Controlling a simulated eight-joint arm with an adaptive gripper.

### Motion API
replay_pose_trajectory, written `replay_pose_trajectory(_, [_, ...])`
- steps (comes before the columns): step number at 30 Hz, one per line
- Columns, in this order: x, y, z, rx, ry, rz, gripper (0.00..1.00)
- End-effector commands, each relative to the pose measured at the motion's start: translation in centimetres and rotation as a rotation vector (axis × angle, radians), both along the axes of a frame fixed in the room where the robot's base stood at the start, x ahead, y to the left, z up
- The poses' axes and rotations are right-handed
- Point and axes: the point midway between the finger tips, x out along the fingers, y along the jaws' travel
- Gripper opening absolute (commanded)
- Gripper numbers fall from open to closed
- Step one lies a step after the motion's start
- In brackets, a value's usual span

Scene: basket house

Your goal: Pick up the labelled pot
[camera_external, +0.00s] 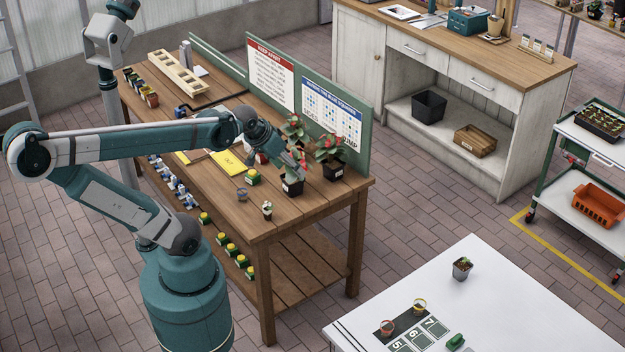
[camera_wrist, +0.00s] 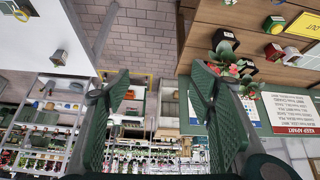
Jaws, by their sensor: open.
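A black pot with a white label (camera_external: 333,173) and a red-flowered plant stands upright on the wooden table, close to the green board. A second dark pot (camera_external: 292,186) with a similar plant stands left of it; I cannot read any label on it. In the wrist view my gripper (camera_wrist: 162,72) is open and empty, with the red-flowered plant (camera_wrist: 229,62) beside the right finger.
The green board (camera_external: 367,130) with posters edges the table's back. A white table (camera_external: 500,290) with small pots stands at the lower right.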

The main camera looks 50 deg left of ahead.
Motion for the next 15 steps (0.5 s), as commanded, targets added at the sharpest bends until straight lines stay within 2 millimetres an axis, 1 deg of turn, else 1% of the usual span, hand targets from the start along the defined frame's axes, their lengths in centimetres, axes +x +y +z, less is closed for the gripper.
replay_pose_trajectory(1, [0.8, 0.5, 0.3, -0.005, 0.007, 0.020, 0.54])
replay_pose_trajectory(8, [3.6, 3.0, 0.8, -0.038, 0.048, 0.115, 0.54])
replay_pose_trajectory(15, [6.5, 5.9, 1.0, -0.071, 0.089, 0.216, 0.54])
